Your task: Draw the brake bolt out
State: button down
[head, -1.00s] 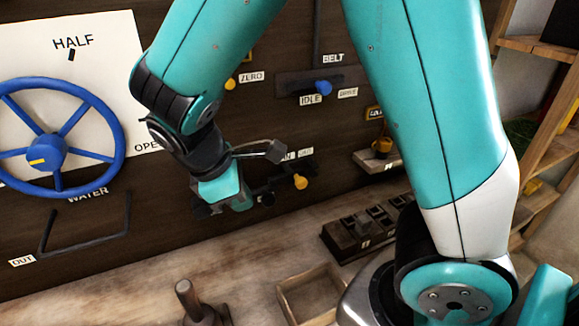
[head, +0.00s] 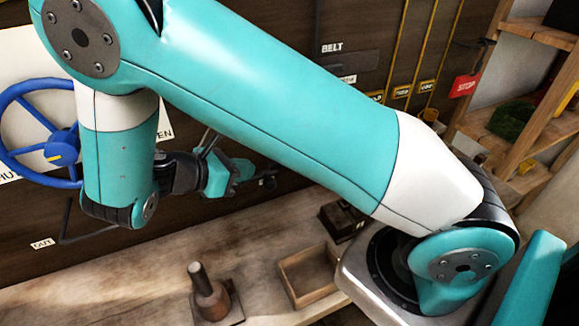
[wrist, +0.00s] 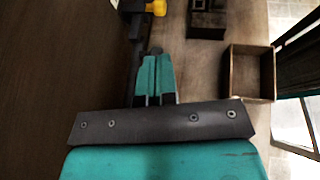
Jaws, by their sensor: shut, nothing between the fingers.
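My gripper (head: 245,176) is shut and empty, held close to the dark wall panel and pointing right in the head view. In the wrist view its teal fingers (wrist: 155,57) are together. Just beyond their tips, a yellow knob (wrist: 157,7) sits on a dark fitting on the wall; I take this to be the brake bolt's handle, but no label is readable. The fingers look apart from the knob. In the head view my arm hides the knob; only a dark fitting (head: 269,181) shows right of the fingers.
A blue handwheel (head: 62,150) is on the panel at left. An open wooden box (head: 306,277) and a post on a base (head: 208,290) stand on the bench below. Shelves (head: 530,110) and a red STOP tag (head: 466,86) are at right.

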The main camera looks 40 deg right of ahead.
jog(key=p+x, duration=0.3)
jog(key=x, duration=1)
jog(key=shift+p, duration=0.3)
jog(key=shift+f, duration=0.1)
